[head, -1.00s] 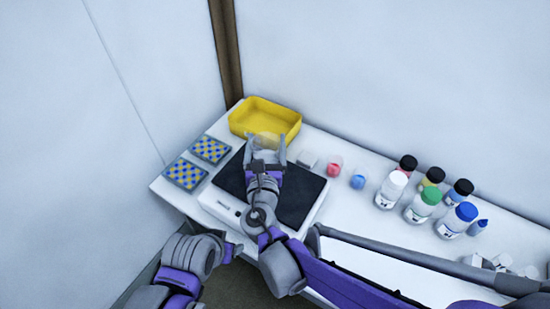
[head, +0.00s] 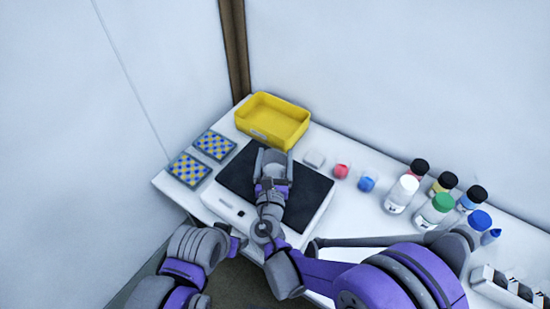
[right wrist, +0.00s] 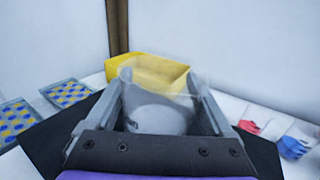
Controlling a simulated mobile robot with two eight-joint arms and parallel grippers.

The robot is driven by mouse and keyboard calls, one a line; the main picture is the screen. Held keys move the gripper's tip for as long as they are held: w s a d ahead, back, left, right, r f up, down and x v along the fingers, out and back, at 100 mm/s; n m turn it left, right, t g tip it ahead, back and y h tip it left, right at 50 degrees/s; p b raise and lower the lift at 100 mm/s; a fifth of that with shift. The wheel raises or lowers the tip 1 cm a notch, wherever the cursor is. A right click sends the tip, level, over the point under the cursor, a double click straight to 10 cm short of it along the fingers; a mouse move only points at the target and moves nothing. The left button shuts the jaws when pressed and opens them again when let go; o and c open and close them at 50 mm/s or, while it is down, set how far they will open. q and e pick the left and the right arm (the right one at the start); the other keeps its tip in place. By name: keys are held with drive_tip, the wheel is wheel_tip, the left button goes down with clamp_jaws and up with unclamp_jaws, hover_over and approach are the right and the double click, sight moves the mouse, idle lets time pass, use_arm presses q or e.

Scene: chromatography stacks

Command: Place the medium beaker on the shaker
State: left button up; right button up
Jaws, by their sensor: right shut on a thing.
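The shaker (head: 317,187), a white box with a dark top pad, stands on the white table. My right gripper (head: 274,160) is over the back part of the pad. It is shut on a clear beaker (right wrist: 158,112), held upright between the two fingers in the right wrist view. In the head view the gripper mostly hides the beaker. I cannot tell whether the beaker's base touches the pad, which also shows in the right wrist view (right wrist: 50,140). My left arm is at the lower left, and its gripper cannot be clearly made out.
A yellow tray (head: 290,135) stands just behind the shaker. Two blue-yellow checkered racks (head: 189,170) lie to its left. A small white item (head: 314,158), a red flask (head: 341,171) and a blue flask (head: 366,184) are to its right, then several capped bottles (head: 433,211).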

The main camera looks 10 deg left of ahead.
sight(274, 177)
drive_tip(key=shift+f, duration=0.15)
drive_tip(key=shift+f, duration=0.15)
drive_tip(key=o, duration=1.5)
drive_tip(key=shift+r, duration=0.35)
drive_tip(key=s, duration=0.4)
drive_tip(key=s+d+b, duration=0.1)
drive_tip(key=s, duration=0.3)
drive_tip(key=s+d, duration=0.1)
drive_tip(key=s, duration=0.3)
drive_tip(key=shift+f, duration=0.1)
drive_tip(key=shift+w, duration=0.1)
drive_tip(key=shift+d, duration=0.15)
